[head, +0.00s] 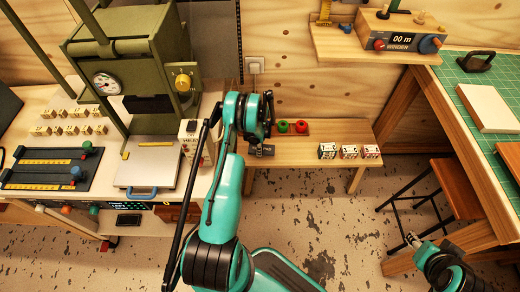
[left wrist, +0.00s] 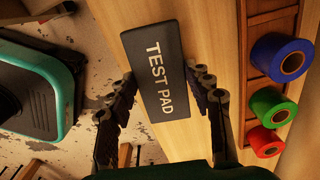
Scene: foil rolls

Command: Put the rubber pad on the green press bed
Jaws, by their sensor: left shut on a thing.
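The rubber pad is a dark slab lettered "TEST PAD" (left wrist: 157,72) in the left wrist view. My left gripper (left wrist: 165,95) is shut on it, one finger at each long side. In the head view the pad (head: 262,151) shows small and dark at the left gripper, over the left end of the low wooden bench. I cannot tell whether it touches the bench. The green press (head: 118,60) stands at the left, with a flat pale bed plate (head: 146,174) and blue handle in front. My right gripper (head: 411,240) is at lower right, away from the pad; its jaw opening is unclear.
The low bench (head: 338,132) holds a tray with a green roll (head: 283,126) and a red roll (head: 301,127); a blue roll (left wrist: 281,60) shows in the wrist view. Several small numbered blocks (head: 348,152) stand to the right. A white carton (head: 190,137) stands beside the press.

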